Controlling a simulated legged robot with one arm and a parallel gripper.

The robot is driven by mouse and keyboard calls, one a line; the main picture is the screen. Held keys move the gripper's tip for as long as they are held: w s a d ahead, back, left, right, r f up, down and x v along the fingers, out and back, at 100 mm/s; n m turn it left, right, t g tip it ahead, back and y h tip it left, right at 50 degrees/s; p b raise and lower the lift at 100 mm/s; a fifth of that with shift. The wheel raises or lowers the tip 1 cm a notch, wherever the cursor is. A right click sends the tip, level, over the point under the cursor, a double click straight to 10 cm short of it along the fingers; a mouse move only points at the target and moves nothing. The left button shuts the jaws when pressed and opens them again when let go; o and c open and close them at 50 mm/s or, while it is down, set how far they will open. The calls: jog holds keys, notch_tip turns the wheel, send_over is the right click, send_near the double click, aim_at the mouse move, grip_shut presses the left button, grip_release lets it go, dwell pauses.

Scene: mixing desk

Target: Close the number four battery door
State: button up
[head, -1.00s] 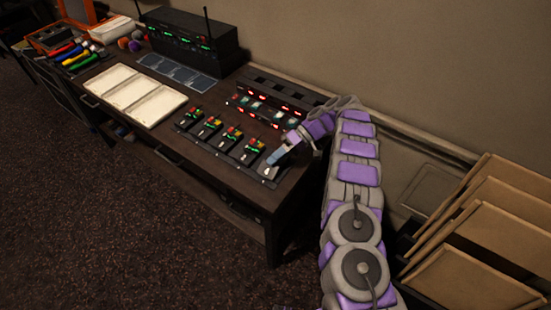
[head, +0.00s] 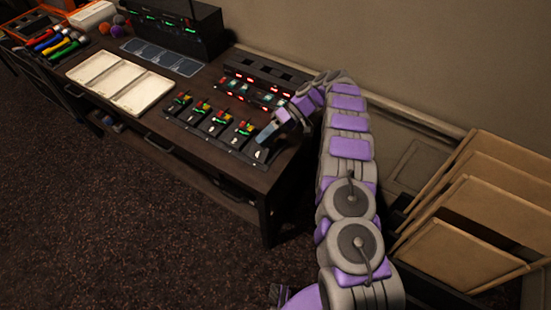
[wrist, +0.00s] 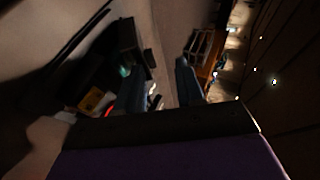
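A row of small black battery units (head: 220,120) with red, yellow and green parts stands in a dark tray along the front of the desk. The unit nearest the right end (head: 243,130) is beside my gripper (head: 265,134). A white mark (head: 260,154) shows at the tray's right end, just below the gripper. My gripper comes down from the right over this end of the row. No number or door is readable. The wrist view is dark and tilted, and the units are not clear in it.
A panel with red and green lights (head: 255,90) stands behind the row, close to my gripper. Brown boards (head: 480,215) lean at the right. The desk's right end (head: 270,195) is bare.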

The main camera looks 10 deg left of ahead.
jog(key=shift+s+d+r, duration=0.1)
jog(key=shift+s+r, duration=0.05)
jog(key=shift+r, duration=0.35)
jog(key=shift+s+d+r, duration=0.1)
jog(key=shift+r, duration=0.4)
jog(key=s+d+r+p, duration=0.1)
jog(key=s+d+p, duration=0.2)
jog(key=s, duration=1.1)
jog(key=shift+d, duration=1.7)
jog(key=shift+o, duration=0.2)
